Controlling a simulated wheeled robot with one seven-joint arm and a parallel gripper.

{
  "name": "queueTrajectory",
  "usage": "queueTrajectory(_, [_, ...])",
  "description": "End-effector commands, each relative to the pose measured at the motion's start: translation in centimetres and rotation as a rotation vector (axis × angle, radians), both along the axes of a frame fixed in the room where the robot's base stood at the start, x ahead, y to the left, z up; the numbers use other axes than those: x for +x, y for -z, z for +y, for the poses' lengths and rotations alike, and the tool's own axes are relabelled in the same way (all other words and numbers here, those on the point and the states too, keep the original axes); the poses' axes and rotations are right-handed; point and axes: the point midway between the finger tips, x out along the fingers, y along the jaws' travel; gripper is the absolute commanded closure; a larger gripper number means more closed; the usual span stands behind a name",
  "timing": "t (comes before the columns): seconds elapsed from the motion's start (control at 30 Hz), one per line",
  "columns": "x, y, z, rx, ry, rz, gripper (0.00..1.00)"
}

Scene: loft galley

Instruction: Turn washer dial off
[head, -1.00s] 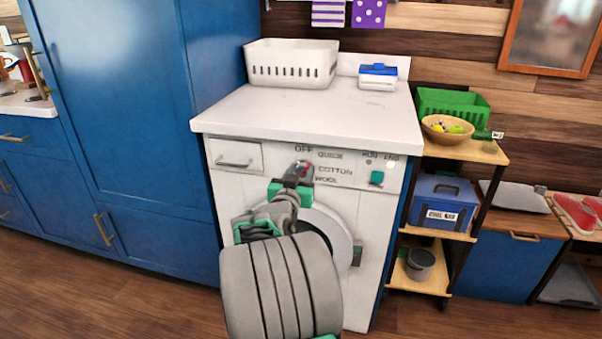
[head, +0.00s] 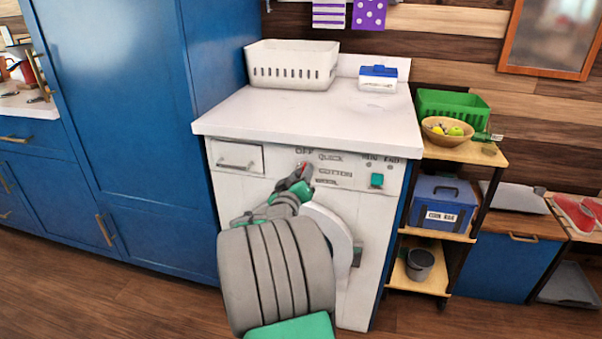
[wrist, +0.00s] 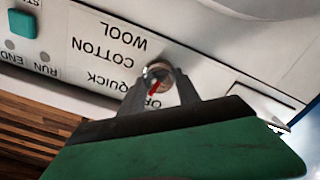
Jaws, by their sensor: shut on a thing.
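The white washer (head: 235,185) stands under a white counter. Its round dial (wrist: 160,70) is on the front panel, with OFF, QUICK, COTTON and WOOL printed around it. In the wrist view, which is upside down, the dial's red mark points toward the partly hidden OFF lettering. My gripper (wrist: 158,78) is shut on the dial, one finger on each side. In the head view my gripper (head: 302,172) and arm hide most of the dial; a bit of red shows below OFF.
A teal button (head: 377,180) is right of the dial, below the RUN and END lights. The round washer door (head: 328,232) is behind my arm. A white basket (head: 291,65) sits on the counter. A shelf cart (head: 440,235) stands at the right, tall blue cabinets (head: 115,100) at the left.

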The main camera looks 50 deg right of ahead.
Motion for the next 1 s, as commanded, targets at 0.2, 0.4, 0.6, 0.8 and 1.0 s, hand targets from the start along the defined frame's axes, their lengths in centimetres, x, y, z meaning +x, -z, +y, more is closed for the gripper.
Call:
queueTrajectory(0.2, [0.03, -0.02, 0.03, -0.045, 0.000, 0.109, 1.00])
queueTrajectory(0.4, [0.06, 0.06, 0.04, -0.068, 0.000, 0.160, 1.00])
queueTrajectory(0.6, [0.06, 0.10, 0.04, -0.075, 0.000, 0.175, 1.00])
queueTrajectory(0.8, [0.06, 0.10, 0.04, -0.075, 0.000, 0.175, 1.00])
queueTrajectory(1.0, [0.05, 0.09, 0.03, -0.075, 0.000, 0.175, 0.52])
